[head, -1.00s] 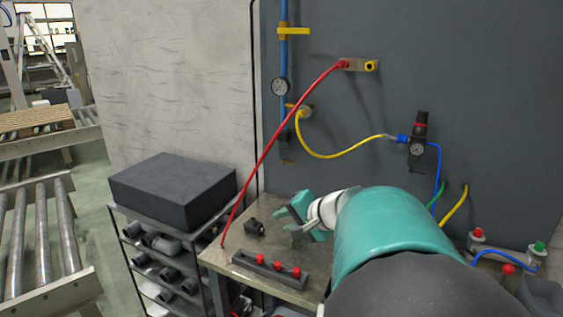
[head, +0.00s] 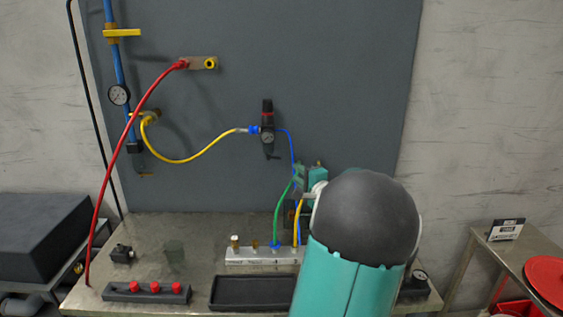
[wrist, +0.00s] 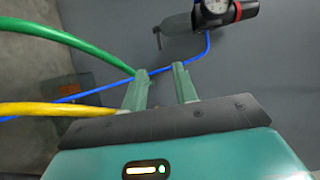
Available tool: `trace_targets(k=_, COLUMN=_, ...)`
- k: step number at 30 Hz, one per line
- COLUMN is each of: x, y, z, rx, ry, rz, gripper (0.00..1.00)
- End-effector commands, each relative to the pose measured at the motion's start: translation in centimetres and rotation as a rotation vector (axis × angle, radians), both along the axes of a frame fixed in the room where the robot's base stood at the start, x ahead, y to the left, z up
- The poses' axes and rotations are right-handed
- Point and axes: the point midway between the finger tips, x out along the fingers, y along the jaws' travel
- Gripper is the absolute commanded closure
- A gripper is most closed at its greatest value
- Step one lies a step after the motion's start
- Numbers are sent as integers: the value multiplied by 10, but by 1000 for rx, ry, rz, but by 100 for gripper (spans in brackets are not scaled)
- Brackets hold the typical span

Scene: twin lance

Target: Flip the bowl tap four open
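The black regulator (head: 267,124) with a red ring and a round gauge hangs on the grey board. Below its gauge is a dark bowl with a small tap (head: 272,155) at its lower end. In the wrist view the regulator lies sideways at the top; its grey-green bowl (wrist: 178,24) ends in a small T-shaped tap (wrist: 157,33). No number can be read on it. My gripper (head: 306,177) is right of and a little below the tap, apart from it. In the wrist view its fingers (wrist: 160,74) are parted and empty, with the blue hose crossing behind them.
Green (head: 281,212) and yellow (head: 298,222) hoses rise close to my gripper from a manifold (head: 250,256) on the bench. A yellow hose (head: 190,160) and a red hose (head: 112,165) are at left. A block with red knobs (head: 146,293) and a black tray (head: 250,293) lie in front.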

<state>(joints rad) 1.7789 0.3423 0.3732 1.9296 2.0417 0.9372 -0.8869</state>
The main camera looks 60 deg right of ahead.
Motion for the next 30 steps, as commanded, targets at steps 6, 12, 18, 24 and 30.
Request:
trace_targets(k=6, x=36, y=-25, z=-1, rx=3, ry=-3, rz=2, gripper=71)
trace_targets(k=12, x=68, y=-48, z=0, rx=2, ry=-3, rz=3, gripper=71)
trace_targets(k=18, x=88, y=-64, z=0, rx=2, ry=-1, rz=0, gripper=71)
trace_targets(k=24, x=94, y=-68, z=0, rx=1, ry=1, rz=0, gripper=71)
trace_targets(k=30, x=93, y=-68, z=0, rx=1, ry=0, rz=0, gripper=77)
